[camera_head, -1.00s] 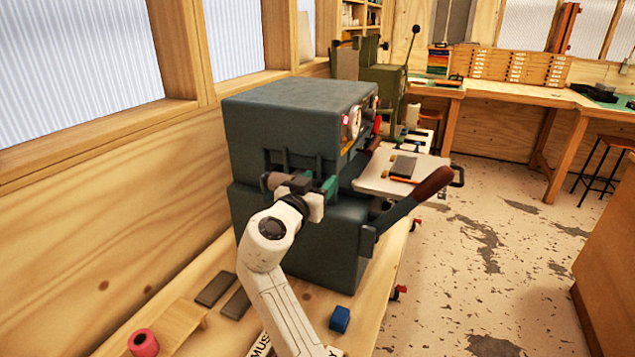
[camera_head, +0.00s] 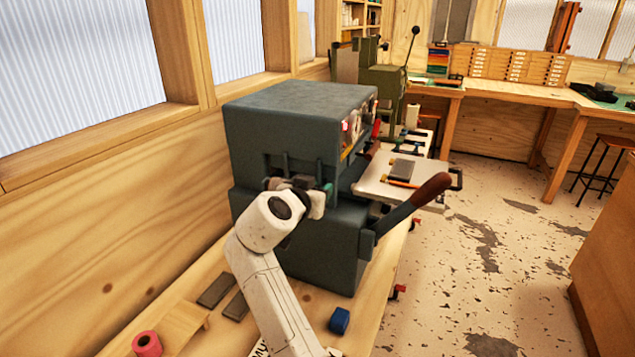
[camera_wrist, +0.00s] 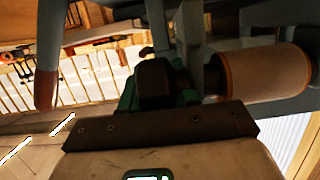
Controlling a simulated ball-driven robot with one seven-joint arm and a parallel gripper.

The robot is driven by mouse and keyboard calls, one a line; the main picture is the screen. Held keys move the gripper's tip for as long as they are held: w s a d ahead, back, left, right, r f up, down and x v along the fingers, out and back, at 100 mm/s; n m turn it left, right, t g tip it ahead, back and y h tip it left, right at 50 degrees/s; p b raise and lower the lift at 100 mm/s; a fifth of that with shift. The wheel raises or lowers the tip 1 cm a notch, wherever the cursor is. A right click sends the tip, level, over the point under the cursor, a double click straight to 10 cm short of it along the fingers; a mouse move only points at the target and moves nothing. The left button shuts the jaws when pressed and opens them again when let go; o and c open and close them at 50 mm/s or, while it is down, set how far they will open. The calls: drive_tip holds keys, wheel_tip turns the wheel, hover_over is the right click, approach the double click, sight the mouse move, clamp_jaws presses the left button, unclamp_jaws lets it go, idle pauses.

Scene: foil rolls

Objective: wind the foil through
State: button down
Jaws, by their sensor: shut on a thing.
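My gripper (camera_head: 305,197) is at the near side of the dark blue-grey machine (camera_head: 294,112), at the opening under its upper housing. In the wrist view the green jaws (camera_wrist: 184,92) are close together around a dark block. A copper-brown foil roll (camera_wrist: 265,73) lies beside them on the right, with a short spindle running toward the jaws, and my gripper appears shut on that end. Dark machine brackets (camera_wrist: 190,35) are close around it. In the head view my arm and the machine hide most of the roll, and its seating cannot be told.
A lever with a brown handle (camera_head: 432,190) sticks out at the machine's right. A light side table (camera_head: 370,188) holds a dark block. On the bench lie a pink roll (camera_head: 147,344), a blue block (camera_head: 340,319) and dark plates (camera_head: 216,291). A wooden wall is close on the left.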

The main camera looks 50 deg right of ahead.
drive_tip(key=shift+f+g+y+p, duration=0.15)
drive_tip(key=shift+g+y+p, duration=0.2)
drive_tip(key=shift+y, duration=0.35)
drive_tip(key=c, duration=0.9)
unclamp_jaws()
drive_tip(key=b+v, duration=0.2)
drive_tip(key=v, duration=0.8)
drive_tip(key=shift+s+a, duration=0.15)
drive_tip(key=shift+a, duration=0.15)
